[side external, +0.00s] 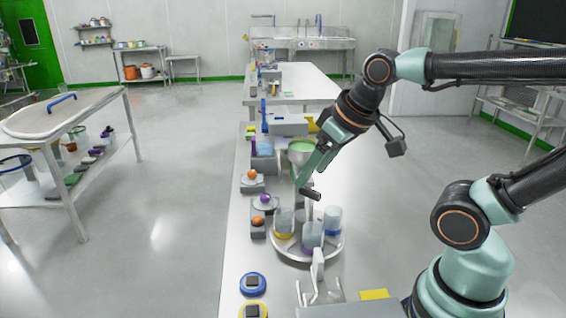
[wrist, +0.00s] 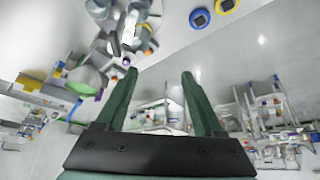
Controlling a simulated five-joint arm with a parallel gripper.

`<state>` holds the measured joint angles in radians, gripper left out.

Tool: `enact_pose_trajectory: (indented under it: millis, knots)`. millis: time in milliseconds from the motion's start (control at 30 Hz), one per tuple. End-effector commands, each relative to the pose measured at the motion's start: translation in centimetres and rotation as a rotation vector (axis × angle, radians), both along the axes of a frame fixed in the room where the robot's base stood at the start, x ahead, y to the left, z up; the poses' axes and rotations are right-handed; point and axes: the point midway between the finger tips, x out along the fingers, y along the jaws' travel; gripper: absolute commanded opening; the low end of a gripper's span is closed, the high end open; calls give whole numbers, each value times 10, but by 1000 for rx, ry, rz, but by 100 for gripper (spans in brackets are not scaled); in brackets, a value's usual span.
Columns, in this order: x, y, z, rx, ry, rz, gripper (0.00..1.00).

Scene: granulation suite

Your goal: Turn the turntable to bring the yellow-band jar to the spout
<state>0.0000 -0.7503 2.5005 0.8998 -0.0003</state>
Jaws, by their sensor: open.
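The round white turntable (side external: 290,252) stands on the bench in the side view, carrying clear jars. The yellow-band jar (side external: 285,222) is at its left side, the purple-band jar (side external: 312,236) at the front and the blue-band jar (side external: 333,220) at the right. A grey hopper with green contents (side external: 302,153) stands behind the turntable; its spout is hard to make out. My gripper (side external: 308,188) is above the back of the turntable, apart from the jars. In the wrist view my gripper (wrist: 158,78) is open with nothing between its fingers.
An orange ball (side external: 252,173) and a purple ball (side external: 265,198) sit on small stands left of the turntable, with another orange ball (side external: 258,220). A pronged bracket (side external: 318,270) stands in front of the turntable. A yellow pad (side external: 374,294) lies at front right.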

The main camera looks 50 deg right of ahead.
Motion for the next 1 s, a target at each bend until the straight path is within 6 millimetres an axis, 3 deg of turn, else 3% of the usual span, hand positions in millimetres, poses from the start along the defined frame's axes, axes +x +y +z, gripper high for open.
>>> enact_pose_trajectory:
  millis: [233,267,300,467,733,1000]
  knots:
    - [0,0,0,0,0,0,70]
    - [0,0,0,0,0,0,66]
    - [0,0,0,0,1,0,50]
    - [6,-6,4,-8,39,-4,50]
    - [37,-43,16,-29,248,-14,50]
    - [65,-83,13,-11,437,-7,50]
